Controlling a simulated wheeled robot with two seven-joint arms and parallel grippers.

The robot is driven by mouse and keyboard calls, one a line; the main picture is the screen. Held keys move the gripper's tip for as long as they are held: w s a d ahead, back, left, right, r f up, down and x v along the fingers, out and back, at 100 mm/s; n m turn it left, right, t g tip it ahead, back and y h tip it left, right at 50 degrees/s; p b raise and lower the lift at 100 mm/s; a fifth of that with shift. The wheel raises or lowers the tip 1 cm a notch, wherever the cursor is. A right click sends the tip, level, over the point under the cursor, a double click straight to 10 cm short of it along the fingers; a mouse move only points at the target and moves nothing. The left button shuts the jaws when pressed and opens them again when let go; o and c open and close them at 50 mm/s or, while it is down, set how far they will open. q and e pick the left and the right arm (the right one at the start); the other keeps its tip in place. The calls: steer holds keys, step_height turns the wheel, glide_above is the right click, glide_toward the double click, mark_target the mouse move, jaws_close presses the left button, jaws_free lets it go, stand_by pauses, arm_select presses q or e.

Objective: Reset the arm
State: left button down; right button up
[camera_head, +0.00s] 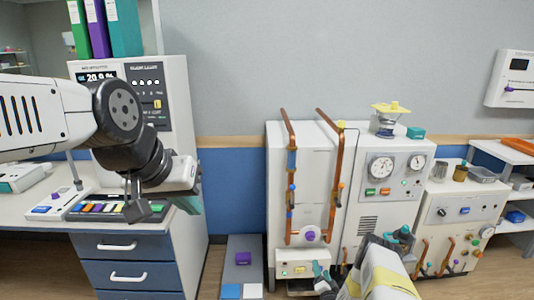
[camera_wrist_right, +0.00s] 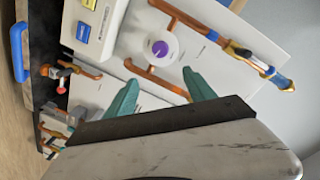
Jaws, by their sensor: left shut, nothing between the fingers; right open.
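My left arm comes in from the left, and its gripper (camera_head: 188,203) is shut and empty in front of the desk and drawers. My right gripper (camera_head: 360,260) is low at the front of the white cabinet (camera_head: 256,195); its teal fingers are spread apart with nothing between them. In the right wrist view the open right gripper (camera_wrist_right: 160,86) points at a white panel (camera_wrist_right: 125,50) with a purple knob (camera_wrist_right: 160,49) and copper pipes. The purple knob also shows in the head view (camera_head: 310,236), above the right gripper. I cannot tell whether the fingers touch the panel.
A gauge cabinet (camera_head: 378,200) and a smaller piped unit (camera_head: 455,225) stand to the right. The white desk (camera_head: 35,215) holds a row of coloured keys (camera_head: 105,208). A grey bench (camera_head: 243,262) is left of the cabinet. Open floor lies at the lower right.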

steer(key=w+d+r+n+g, duration=0.1)
steer(key=w+r+n, duration=0.1)
steer(key=w+r, duration=0.55)
steer(key=w+d+r+n+g, duration=0.1)
steer(key=w+r, duration=0.3)
steer(key=r, duration=0.7)
steer(key=s+a+r+n+g, duration=0.1)
steer(key=s+r+n+g, duration=0.1)
steer(key=r, duration=1)
steer(key=s+a+r+n+g, duration=0.1)
steer(key=s+r+g, duration=0.1)
steer(key=r, duration=1.1)
steer(key=s+a+r+n+g, duration=0.2)
steer(key=s+a+r, duration=0.2)
steer(key=s+r, duration=1.1)
steer(key=s+a+n+g+y, duration=0.1)
steer(key=s+a, duration=0.1)
steer(key=s, duration=1.2)
steer(key=s+a+n+g, duration=0.1)
steer(key=s+a+g, duration=0.1)
steer(key=s, duration=1.2)
steer(key=shift+s+a+r+y, duration=0.15)
steer(key=shift+a+r+y, duration=0.25)
